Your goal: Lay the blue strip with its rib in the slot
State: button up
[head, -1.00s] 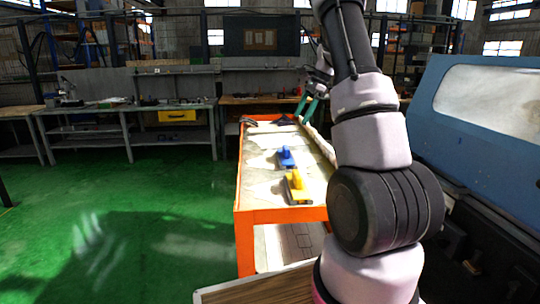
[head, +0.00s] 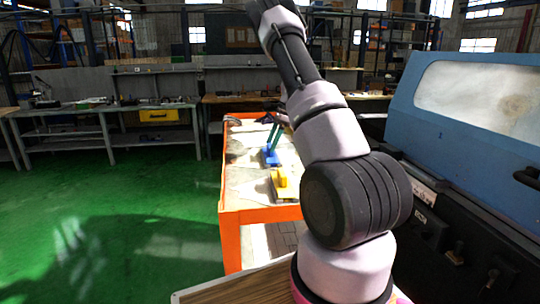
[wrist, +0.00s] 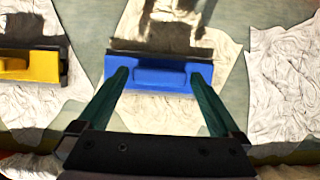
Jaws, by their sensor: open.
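The blue strip (wrist: 148,72) lies on a pale cloth on the orange table. It has a raised block along its middle, and a dark edge runs along its far side in the wrist view. It also shows in the head view (head: 269,157). My gripper (wrist: 165,72) is open, with one green finger near each end of the raised block. The fingertips overlap the strip in the wrist view; I cannot tell whether they touch it. In the head view my gripper (head: 271,146) is right over the strip. I cannot make out the slot in either view.
A yellow strip (wrist: 32,66) with a similar block lies to the left in the wrist view; it is nearer in the head view (head: 284,184). A bare cloth (wrist: 285,80) lies to the right. A blue machine (head: 470,105) stands right of the orange table (head: 255,215).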

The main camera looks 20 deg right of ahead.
jog(key=shift+x, duration=1.05)
jog(key=shift+d, duration=0.1)
jog(key=c, duration=1.2)
